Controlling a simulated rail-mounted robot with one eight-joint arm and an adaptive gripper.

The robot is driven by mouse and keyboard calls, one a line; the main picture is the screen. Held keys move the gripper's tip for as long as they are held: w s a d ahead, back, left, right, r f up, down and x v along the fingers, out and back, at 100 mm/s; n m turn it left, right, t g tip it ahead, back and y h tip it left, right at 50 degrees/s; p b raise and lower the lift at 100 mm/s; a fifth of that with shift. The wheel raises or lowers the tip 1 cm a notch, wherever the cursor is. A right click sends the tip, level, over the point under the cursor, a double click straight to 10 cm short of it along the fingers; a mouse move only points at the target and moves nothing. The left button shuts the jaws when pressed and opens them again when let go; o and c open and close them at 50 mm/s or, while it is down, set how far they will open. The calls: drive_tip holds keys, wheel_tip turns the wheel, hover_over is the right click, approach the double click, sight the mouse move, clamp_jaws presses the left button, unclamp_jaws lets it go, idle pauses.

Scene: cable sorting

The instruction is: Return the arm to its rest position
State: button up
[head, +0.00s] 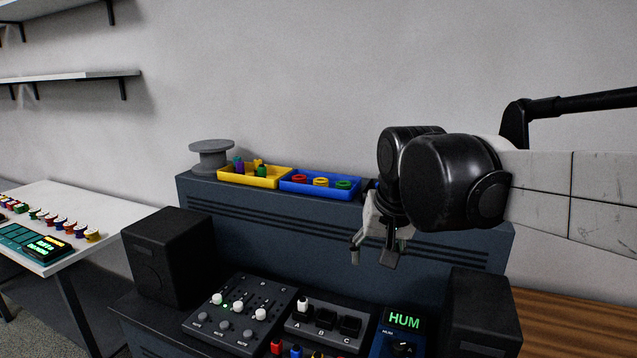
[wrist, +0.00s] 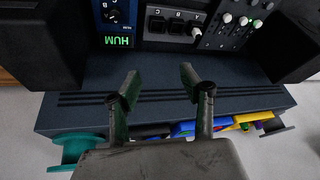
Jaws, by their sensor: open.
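My gripper (head: 373,252) hangs from the wrist in front of the dark blue-grey cabinet, pointing down, above the desk devices. In the wrist view its two fingers (wrist: 160,88) are spread apart with nothing between them. My arm reaches in from the right in the head view. The gripper is apart from the devices below it.
A yellow tray (head: 240,179) and a blue tray (head: 300,189) holding small coloured pieces, and a grey spool (head: 211,157), stand on the cabinet (head: 300,225). Below are black speakers (head: 168,254), a mixer (head: 213,325), an A-B-C switch box (head: 312,337) and a HUM display (head: 403,321). A teal spool (wrist: 75,150) shows in the wrist view.

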drive_tip(key=s+d+f, duration=0.3)
drive_tip(key=s, duration=0.2)
drive_tip(key=s+d+f+t, duration=0.1)
drive_tip(key=s+d+f, duration=0.2)
drive_tip(key=s, duration=0.3)
drive_tip(key=s+d+f+t+h, duration=0.1)
drive_tip(key=s+d+f, duration=0.2)
drive_tip(key=s, duration=0.3)
drive_tip(key=shift+d+f+n+b, duration=0.3)
drive_tip(key=shift+d+f, duration=0.05)
drive_tip(key=shift+f, duration=0.25)
